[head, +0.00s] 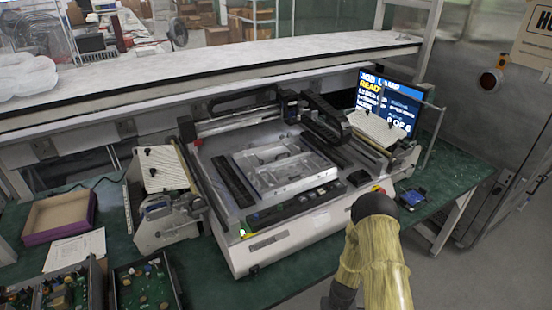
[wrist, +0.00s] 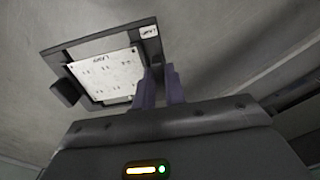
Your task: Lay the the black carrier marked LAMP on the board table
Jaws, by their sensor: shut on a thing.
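In the wrist view my gripper (wrist: 161,72) is shut on the black carrier (wrist: 93,41), at the carrier's lower right side. The carrier is a dark frame with a small white label (wrist: 149,31) at its upper right corner; the label's text is too blurred to read surely. A white board (wrist: 107,76) with small dark marks sits inside the frame. The carrier appears tilted in this view. In the head view the gripper and carrier do not show. The likely board table is the silver plate (head: 285,168) in the middle of the bench machine.
The machine has rails and a gantry (head: 235,122) behind the plate, and a lit screen (head: 388,103) at its right rear. A blue item (head: 412,198) lies on the green bench to the right. A purple-edged box (head: 60,214) and circuit-board trays (head: 145,286) stand at left.

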